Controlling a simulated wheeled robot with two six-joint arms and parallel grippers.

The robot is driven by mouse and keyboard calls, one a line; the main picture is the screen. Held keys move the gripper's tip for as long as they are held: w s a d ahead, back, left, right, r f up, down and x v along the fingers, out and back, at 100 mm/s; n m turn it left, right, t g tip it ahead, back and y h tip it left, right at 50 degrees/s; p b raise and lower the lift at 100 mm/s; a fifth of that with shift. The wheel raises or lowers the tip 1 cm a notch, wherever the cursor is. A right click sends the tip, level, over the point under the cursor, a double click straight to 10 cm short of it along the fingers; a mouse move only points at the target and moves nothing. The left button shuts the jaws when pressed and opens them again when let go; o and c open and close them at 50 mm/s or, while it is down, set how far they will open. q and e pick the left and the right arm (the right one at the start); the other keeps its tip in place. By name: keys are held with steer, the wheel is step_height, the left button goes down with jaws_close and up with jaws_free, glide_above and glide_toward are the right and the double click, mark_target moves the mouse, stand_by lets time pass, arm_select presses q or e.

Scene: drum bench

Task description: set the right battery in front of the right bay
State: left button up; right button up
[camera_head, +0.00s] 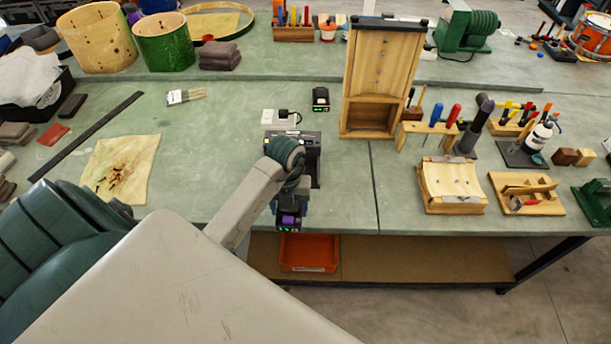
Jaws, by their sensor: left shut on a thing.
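My left arm reaches in from the lower left, and my left gripper (289,200) points down near the front edge of the bench. It is shut on a dark battery (289,222) with a purple patch and small green lights. A black charger (313,150) stands on the bench just behind the gripper. My wrist covers much of it, so its bays cannot be told apart. Another small black block (320,98), perhaps a battery, sits farther back on the bench, apart from the charger. My right gripper is not in view.
A white plate with a black plug-like piece (281,118) lies behind the charger. A tall wooden box (378,80) stands to the right. A stained sheet (121,167) and a dark ruler (85,136) lie left. An orange bin (309,253) sits on the lower shelf.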

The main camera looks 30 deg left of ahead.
arm_select(q)
steer(key=w+a+b, duration=0.1)
steer(key=w, duration=0.3)
steer(key=w+a+f+b, duration=0.1)
steer(key=w+b, duration=0.1)
steer(key=w, duration=0.2)
steer(key=w+a+b, duration=0.2)
steer(key=w, duration=0.3)
steer(key=shift+f, duration=0.35)
steer(key=shift+w+a+b, duration=0.3)
steer(key=shift+w+b, duration=0.05)
steer(key=shift+w, duration=0.3)
steer(key=shift+w+f+b, duration=0.1)
steer(key=shift+w+b, duration=0.15)
steer(key=shift+b, duration=0.1)
steer(key=shift+s+f+b, duration=0.1)
steer(key=shift+f+b, duration=0.45)
steer(key=shift+f, duration=0.3)
steer(key=shift+f+p, duration=0.55)
steer(key=shift+p, duration=0.3)
steer(key=shift+f, duration=0.3)
steer(key=o, duration=1.4)
steer(key=shift+r, duration=0.1)
